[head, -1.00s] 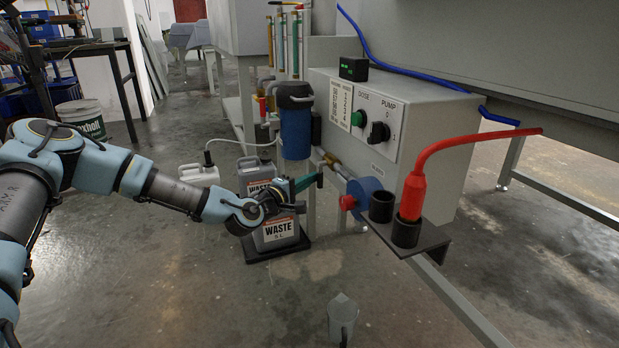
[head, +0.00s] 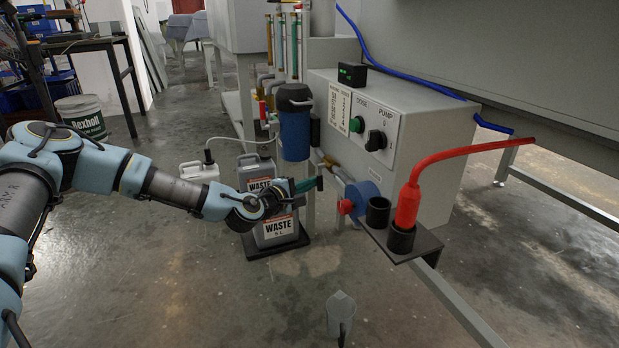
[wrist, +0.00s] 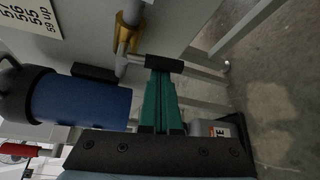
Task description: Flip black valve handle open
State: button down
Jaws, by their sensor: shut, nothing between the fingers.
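The black valve handle (wrist: 164,64) lies crosswise just ahead of my fingertips in the wrist view, by the pipe with a brass fitting (wrist: 128,30). In the head view it is a small dark bar (head: 319,182) at the end of my fingers. My gripper (wrist: 162,78) has green fingers, shut together and empty. It also shows in the head view (head: 311,185), left of the handle. The tips are at or very close to the handle; I cannot tell whether they touch. Part of the handle's far side is hidden.
A blue filter housing (head: 295,133) stands close above the gripper; it fills the left of the wrist view (wrist: 80,102). Waste containers (head: 277,230) stand below. The grey pump box (head: 430,165) and a holder with a red probe (head: 407,207) are right.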

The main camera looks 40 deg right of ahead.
jog(key=n+y+p, duration=0.1)
jog(key=p, duration=0.1)
jog(key=s+r+n+g+p, duration=0.1)
jog(key=p, duration=0.2)
jog(key=s+n+g+y+p, duration=0.1)
jog(key=n+p, duration=0.1)
jog(key=p, duration=0.1)
jog(key=shift+s+a+r+y, duration=0.1)
jog(key=shift+a+r+y, duration=0.2)
jog(key=shift+a+r, duration=0.1)
jog(key=n+p, duration=0.1)
jog(key=p, duration=0.1)
jog(key=s+r+n+g+y+p, duration=0.1)
jog(key=p, duration=0.1)
jog(key=g+p, duration=0.1)
jog(key=p, duration=0.1)
jog(key=shift+s+a+r+n, duration=0.2)
jog(key=shift+s+a+n, duration=0.1)
jog(key=shift+n, duration=0.1)
jog(key=shift+s+r+p, duration=0.1)
jog(key=shift+r+p, duration=0.25)
jog(key=shift+p, duration=0.15)
